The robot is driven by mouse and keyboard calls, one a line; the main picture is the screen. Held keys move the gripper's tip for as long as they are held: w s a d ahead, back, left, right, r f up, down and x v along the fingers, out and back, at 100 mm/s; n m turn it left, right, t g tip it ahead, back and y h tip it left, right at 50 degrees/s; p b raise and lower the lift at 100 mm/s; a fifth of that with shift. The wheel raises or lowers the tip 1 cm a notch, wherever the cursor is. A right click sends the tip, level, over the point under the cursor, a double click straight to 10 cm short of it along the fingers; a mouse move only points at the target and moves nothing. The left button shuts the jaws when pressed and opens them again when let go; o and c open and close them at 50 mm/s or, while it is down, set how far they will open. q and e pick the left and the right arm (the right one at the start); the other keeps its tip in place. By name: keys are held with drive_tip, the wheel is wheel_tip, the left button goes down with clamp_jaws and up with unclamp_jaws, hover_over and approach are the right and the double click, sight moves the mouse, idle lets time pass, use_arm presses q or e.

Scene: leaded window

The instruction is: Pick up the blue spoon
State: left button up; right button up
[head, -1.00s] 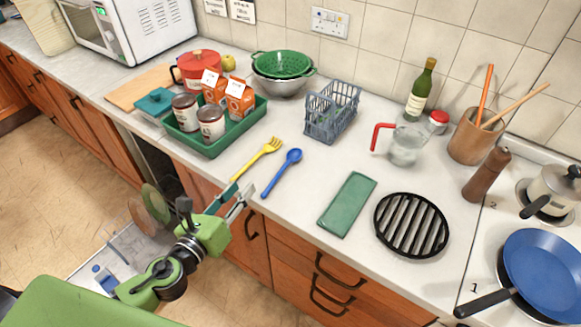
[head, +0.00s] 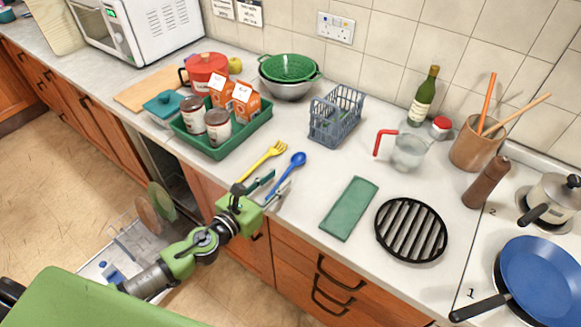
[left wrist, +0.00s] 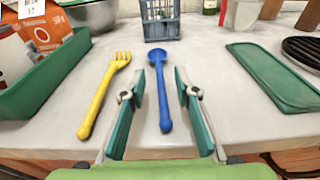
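The blue spoon (head: 290,169) lies on the worktop, its bowl toward the back and its handle toward the front edge. In the left wrist view the spoon (left wrist: 161,92) lies between the two fingers of my left gripper (left wrist: 162,95), touching neither as far as I can see. My left gripper (head: 268,186) is open at the counter's front edge, its fingers on either side of the spoon handle. Part of the handle is hidden by the fingers in the head view. My right gripper is not in view.
A yellow fork (head: 267,159) lies just left of the spoon. A green tray (head: 226,146) with jars and cartons stands further left. A grey basket (head: 335,116) stands behind. A folded green cloth (head: 349,208) and black trivet (head: 411,229) lie to the right.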

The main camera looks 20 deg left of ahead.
sight(282, 177)
use_arm(q)
drive_tip(key=shift+f+x, duration=0.2)
drive_tip(key=shift+x, duration=1.15)
drive_tip(key=shift+f+x, duration=0.2)
drive_tip(key=shift+x, duration=1.15)
drive_tip(key=shift+a, duration=0.1)
drive_tip(key=shift+s, duration=0.1)
clamp_jaws()
